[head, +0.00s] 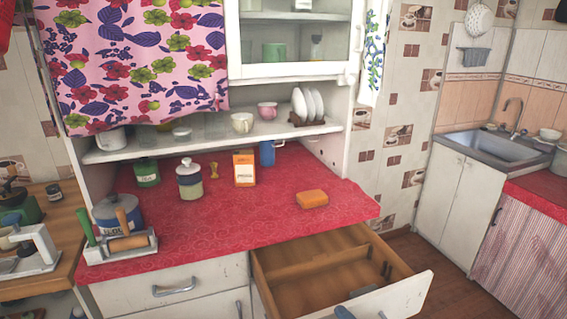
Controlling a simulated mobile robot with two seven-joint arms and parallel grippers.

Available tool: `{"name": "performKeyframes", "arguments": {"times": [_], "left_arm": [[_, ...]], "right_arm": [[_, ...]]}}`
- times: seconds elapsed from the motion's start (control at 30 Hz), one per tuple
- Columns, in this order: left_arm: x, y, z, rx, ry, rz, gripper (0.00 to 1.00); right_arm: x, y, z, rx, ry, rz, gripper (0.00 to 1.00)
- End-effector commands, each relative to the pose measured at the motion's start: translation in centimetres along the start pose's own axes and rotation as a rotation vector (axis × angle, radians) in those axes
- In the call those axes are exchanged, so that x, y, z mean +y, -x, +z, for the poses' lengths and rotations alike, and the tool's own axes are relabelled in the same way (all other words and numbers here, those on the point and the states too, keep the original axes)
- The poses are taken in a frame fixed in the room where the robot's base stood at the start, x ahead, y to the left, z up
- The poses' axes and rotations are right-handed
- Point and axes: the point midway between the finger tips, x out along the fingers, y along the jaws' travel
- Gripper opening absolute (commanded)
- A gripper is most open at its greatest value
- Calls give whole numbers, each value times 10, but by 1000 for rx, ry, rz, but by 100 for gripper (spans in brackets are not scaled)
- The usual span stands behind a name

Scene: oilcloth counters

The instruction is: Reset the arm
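Neither of my grippers can be made out in the head view, and neither arm is clearly visible. The task names no object. In front of me is a counter with a red patterned oilcloth (250,222). Below its right part, a wooden drawer (312,262) is pulled open. Its inside is split by dividers, and a small grey item (361,291) lies near its front.
The open drawer juts toward me. A sink (492,147) is at right.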

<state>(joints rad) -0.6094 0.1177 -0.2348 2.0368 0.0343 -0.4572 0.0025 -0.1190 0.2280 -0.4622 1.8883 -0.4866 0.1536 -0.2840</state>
Motion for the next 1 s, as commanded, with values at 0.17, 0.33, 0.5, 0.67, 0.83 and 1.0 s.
{"name": "performKeyframes", "arguments": {"times": [0.17, 0.33, 0.5, 0.67, 0.83, 1.0], "left_arm": [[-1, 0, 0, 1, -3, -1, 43], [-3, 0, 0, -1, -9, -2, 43], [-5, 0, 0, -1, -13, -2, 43], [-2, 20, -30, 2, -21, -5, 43], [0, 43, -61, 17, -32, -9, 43], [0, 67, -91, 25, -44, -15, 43]], "right_arm": [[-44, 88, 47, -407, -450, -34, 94], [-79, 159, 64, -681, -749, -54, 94], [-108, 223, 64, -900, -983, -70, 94], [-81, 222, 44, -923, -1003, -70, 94], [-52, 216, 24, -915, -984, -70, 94], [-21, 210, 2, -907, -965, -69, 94]]}}
